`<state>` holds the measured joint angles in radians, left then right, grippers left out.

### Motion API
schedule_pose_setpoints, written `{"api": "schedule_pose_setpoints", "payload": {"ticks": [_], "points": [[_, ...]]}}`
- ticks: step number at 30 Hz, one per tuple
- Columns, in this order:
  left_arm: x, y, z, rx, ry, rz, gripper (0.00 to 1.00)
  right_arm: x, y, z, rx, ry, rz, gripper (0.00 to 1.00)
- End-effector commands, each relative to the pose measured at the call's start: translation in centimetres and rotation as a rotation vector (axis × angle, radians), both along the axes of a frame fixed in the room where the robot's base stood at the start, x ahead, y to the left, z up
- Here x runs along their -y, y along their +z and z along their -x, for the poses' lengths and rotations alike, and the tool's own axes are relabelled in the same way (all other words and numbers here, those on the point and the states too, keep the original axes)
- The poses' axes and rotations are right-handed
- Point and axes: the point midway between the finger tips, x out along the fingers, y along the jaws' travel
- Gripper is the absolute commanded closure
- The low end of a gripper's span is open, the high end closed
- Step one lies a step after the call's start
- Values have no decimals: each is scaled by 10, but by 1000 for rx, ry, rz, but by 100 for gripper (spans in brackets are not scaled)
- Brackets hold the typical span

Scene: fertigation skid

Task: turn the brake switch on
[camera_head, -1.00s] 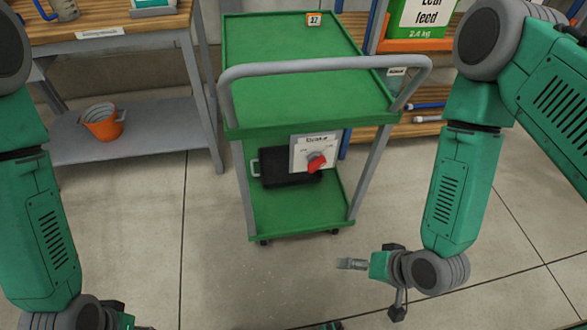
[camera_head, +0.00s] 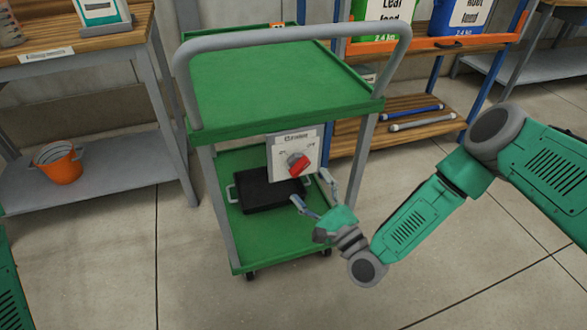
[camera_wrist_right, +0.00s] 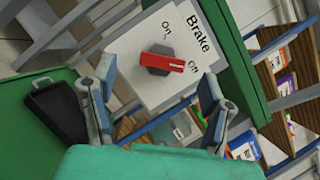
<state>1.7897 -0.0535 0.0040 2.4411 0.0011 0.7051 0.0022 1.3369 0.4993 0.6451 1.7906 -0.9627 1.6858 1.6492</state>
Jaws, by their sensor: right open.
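The brake switch is a red knob (camera_head: 299,164) on a white panel (camera_head: 276,168) hung below the green cart's (camera_head: 275,90) top shelf. In the right wrist view the red knob (camera_wrist_right: 168,63) lies nearly level, its white mark toward the right. The panel (camera_wrist_right: 122,45) there reads "Brake", with one position label above the knob and another to its right, both small. My right gripper (camera_head: 314,190) is open and empty, its fingers pointing at the panel, just below and in front of it. In the wrist view its fingers (camera_wrist_right: 158,82) stand either side of the knob, apart from it. My left gripper is out of view.
The cart's grey handle (camera_head: 290,36) arches above. A bench with an orange bucket (camera_head: 59,164) stands left; a rack (camera_head: 450,45) with feed bags stands right. Floor in front is clear.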

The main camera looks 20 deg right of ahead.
Motion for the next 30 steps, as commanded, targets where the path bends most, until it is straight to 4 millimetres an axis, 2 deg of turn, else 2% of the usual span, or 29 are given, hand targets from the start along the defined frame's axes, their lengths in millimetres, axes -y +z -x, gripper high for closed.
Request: {"api": "schedule_pose_setpoints", "payload": {"ticks": [3,9,15,23,27,30], "points": [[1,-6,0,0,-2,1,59,-7,6,-24,4,-1,1,30],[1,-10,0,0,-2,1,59,-20,14,-50,1,0,6,30],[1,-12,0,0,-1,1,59,-25,19,-61,-1,0,8,30],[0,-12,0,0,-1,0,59,-21,18,-62,-2,-1,4,30],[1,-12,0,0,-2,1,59,-21,18,-61,-2,-1,4,80],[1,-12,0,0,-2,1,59,-22,18,-61,-2,-2,5,81]]}}
